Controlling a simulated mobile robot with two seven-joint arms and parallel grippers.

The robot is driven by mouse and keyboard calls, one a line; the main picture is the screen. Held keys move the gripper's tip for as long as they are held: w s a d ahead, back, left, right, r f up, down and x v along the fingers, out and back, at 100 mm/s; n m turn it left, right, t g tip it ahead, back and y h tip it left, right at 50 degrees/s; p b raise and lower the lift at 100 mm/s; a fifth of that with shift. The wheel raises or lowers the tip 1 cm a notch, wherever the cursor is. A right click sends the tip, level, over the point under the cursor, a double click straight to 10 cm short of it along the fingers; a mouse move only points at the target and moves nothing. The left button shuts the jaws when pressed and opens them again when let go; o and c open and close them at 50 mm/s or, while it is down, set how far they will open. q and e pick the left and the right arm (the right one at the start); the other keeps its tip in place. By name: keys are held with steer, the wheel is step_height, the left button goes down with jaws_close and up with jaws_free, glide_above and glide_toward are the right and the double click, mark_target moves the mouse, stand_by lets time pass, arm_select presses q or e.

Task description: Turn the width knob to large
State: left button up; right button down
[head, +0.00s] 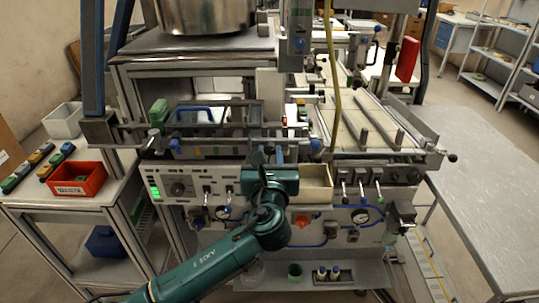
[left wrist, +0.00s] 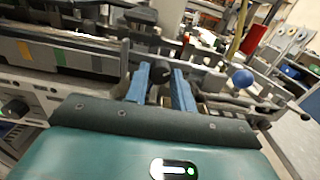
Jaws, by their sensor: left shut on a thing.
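My left gripper (head: 279,153) reaches up from the front of the machine on a teal arm, at its front rail in the head view. In the left wrist view its two blue fingers (left wrist: 161,90) stand on either side of a dark round knob (left wrist: 160,70) and are shut on it. This appears to be the width knob. The gripper hides the knob in the head view. I cannot read any size marking or the knob's setting. My right gripper is not in view.
A blue ball knob (head: 315,144) sits close right of the gripper, also seen in the left wrist view (left wrist: 242,78). The control panel (head: 190,188) with switches lies below. A yellow hose (head: 331,70) hangs nearby. A red bin (head: 76,181) stands left; a grey table (head: 480,170) lies right.

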arm_select(q)
steer(key=m, duration=0.6)
steer(key=shift+w+r+m, duration=0.1)
steer(key=shift+r+m, duration=0.05)
steer(key=shift+m, duration=0.15)
stand_by(0.5)
steer(key=o, duration=1)
steer(key=s+b, duration=0.1)
steer(key=s, duration=1.2)
steer(key=shift+s, duration=0.15)
